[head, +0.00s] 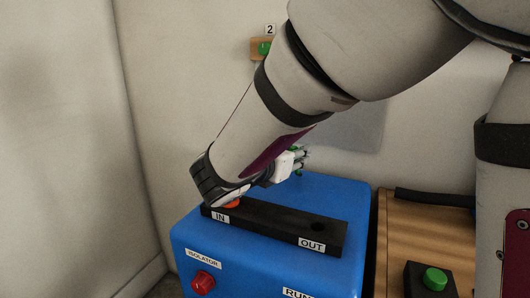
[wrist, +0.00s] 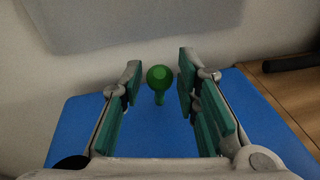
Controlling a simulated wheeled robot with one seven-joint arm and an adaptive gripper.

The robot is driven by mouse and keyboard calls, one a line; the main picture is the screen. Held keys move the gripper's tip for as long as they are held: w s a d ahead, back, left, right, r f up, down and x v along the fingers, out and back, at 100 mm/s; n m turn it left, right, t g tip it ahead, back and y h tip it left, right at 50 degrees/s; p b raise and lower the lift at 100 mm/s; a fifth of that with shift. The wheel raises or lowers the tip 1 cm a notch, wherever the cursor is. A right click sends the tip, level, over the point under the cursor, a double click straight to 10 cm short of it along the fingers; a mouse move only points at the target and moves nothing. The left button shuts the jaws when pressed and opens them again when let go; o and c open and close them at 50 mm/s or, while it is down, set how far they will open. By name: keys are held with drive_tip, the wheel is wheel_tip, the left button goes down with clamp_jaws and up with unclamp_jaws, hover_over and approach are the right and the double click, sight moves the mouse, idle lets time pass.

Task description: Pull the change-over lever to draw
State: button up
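A green ball-topped lever (wrist: 159,80) stands on the blue box in the wrist view. I take it to be the change-over lever, though I see no label on it. My gripper (wrist: 160,66) is open, with one teal-padded finger on each side of the green ball and visible gaps to both. In the head view my gripper (head: 290,165) is above the back of the blue box (head: 350,190), seen from the side and partly hidden by my arm. Small green parts show at its fingers, but I cannot tell there which is the lever.
A black strip (head: 280,228) with IN and OUT labels lies on the box, an orange-red piece (head: 233,204) near IN. A red ISOLATOR knob (head: 202,282) is in front. A green button (head: 435,279) stands right on a wooden surface (head: 420,235). The wall is close behind.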

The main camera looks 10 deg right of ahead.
drive_tip(key=v, duration=1.2)
